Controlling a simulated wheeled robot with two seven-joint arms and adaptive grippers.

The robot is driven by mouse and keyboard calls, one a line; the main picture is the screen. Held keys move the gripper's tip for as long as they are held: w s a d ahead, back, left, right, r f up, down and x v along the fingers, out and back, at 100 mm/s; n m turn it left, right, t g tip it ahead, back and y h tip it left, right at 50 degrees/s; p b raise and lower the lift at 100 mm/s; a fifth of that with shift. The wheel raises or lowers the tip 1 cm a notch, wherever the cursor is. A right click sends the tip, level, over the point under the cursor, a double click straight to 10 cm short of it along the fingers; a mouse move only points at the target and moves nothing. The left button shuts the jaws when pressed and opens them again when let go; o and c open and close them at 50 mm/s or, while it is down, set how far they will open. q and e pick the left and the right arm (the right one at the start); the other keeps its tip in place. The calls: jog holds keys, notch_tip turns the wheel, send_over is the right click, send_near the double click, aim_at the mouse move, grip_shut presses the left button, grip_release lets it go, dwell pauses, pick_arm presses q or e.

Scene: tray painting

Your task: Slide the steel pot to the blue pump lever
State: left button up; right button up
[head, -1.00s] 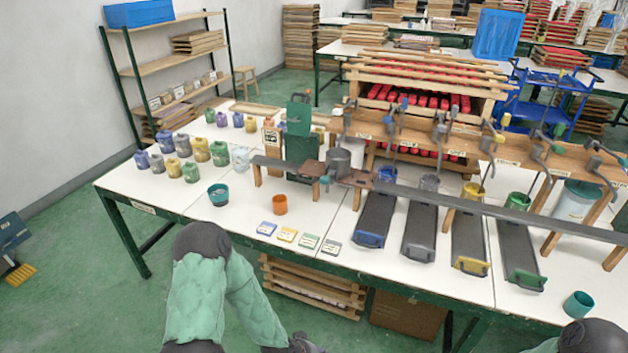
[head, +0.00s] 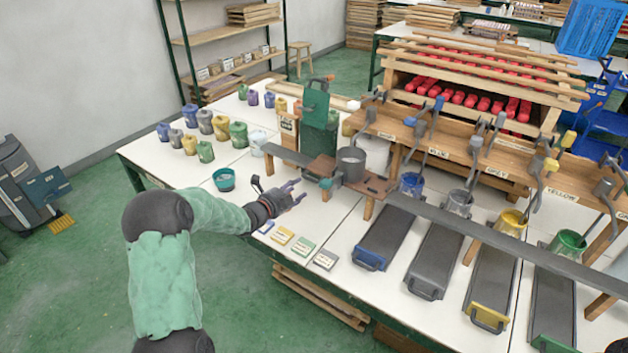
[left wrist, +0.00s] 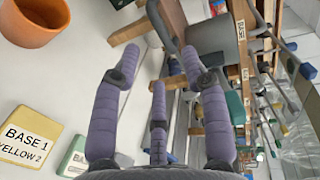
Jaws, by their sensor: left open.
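The blue pump lever (head: 437,106) hangs from the wooden rack to the right of the pot, above a blue paint can (head: 411,184). My left gripper (head: 292,190) is open and empty, in front of the rail and left of the pot, apart from it. Its purple fingers (left wrist: 165,72) point toward the carriage in the left wrist view. My right gripper is out of view.
The grey rail (head: 450,221) runs right past the cans and dark ramps. An orange cup (left wrist: 35,22) stands close to my left gripper. A teal bowl (head: 224,180), several coloured jars and label cards (head: 303,246) lie on the white table. A green panel (head: 315,103) stands behind the rail.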

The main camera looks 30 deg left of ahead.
pick_arm(q)
jog(key=b+x, duration=0.2)
jog(key=x, duration=0.7)
jog(key=shift+f, duration=0.15)
grip_shut()
